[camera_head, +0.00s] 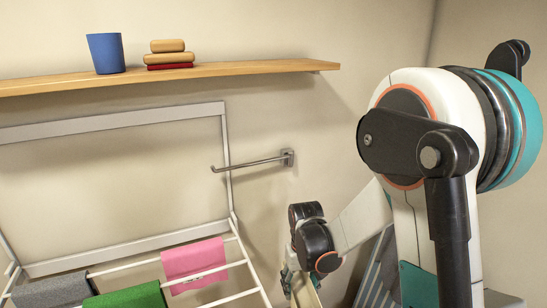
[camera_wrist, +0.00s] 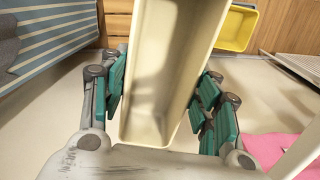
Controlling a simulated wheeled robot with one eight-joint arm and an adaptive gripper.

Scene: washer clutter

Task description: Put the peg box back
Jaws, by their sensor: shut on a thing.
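The peg box (camera_wrist: 185,25) is a long, cream-coloured, open box. In the wrist view it stands between the teal finger pads of my gripper (camera_wrist: 163,90), which are shut on its two long sides. Its inside looks empty where I can see it, and its far end runs out of the top of the picture. In the head view a cream piece, probably the box (camera_head: 304,291), shows at the bottom edge below my wrist. Most of the gripper is cut off there.
A wooden shelf (camera_head: 230,69) holds a blue cup (camera_head: 106,53) and a small stack (camera_head: 168,55). A metal wall hook (camera_head: 252,162) juts out below. A drying rack (camera_head: 125,263) carries pink, green and grey cloths.

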